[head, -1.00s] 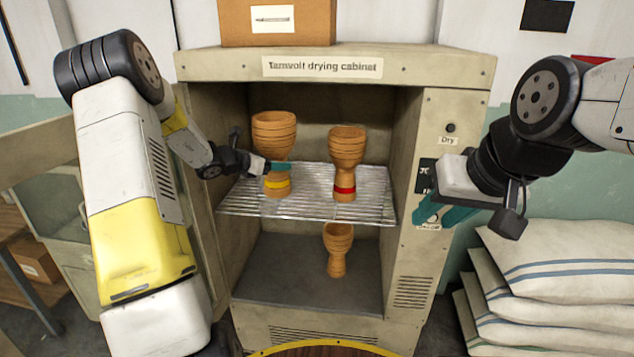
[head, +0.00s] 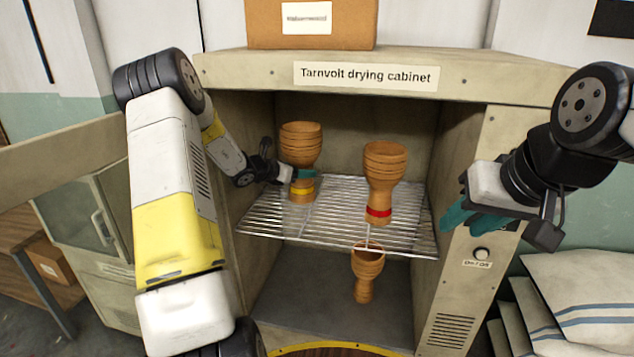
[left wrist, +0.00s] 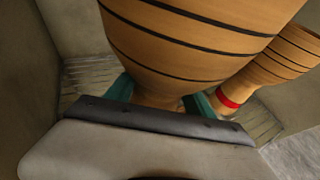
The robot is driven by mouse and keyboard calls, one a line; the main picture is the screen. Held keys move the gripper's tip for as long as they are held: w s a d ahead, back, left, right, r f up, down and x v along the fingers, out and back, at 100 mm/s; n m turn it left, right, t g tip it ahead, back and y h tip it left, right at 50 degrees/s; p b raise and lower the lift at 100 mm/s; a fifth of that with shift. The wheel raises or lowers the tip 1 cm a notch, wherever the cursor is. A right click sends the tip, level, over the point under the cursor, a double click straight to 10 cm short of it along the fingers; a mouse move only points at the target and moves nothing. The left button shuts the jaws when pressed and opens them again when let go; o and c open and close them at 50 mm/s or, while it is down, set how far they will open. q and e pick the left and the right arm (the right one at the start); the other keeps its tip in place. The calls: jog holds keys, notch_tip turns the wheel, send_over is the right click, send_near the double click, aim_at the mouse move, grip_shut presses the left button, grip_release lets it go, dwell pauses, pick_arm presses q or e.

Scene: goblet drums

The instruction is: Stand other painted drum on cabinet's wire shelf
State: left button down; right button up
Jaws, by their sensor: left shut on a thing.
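The yellow-banded goblet drum (head: 301,140) stands upright over the left part of the wire shelf (head: 335,228) in the drying cabinet; I cannot tell if its full weight rests there. My left gripper (head: 304,173) is shut on its narrow waist, and the left wrist view shows teal fingers (left wrist: 165,98) on both sides of the drum (left wrist: 185,45). The red-banded drum (head: 384,172) stands upright on the shelf to its right and also shows in the left wrist view (left wrist: 270,68). My right gripper (head: 472,217) is open and empty outside the cabinet's right front.
A plain, smaller goblet drum (head: 366,272) stands on the cabinet floor below the shelf. The cabinet door (head: 75,215) is open at the left. A cardboard box (head: 268,25) sits on top. Striped sacks (head: 580,290) are stacked at the right.

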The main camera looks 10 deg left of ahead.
aim_at(301, 182)
pick_arm(q)
jog(key=shift+f, duration=2.05)
jog(key=shift+f, duration=0.1)
jog(key=shift+c, duration=1.5)
grip_release()
jog(key=shift+f, duration=0.15)
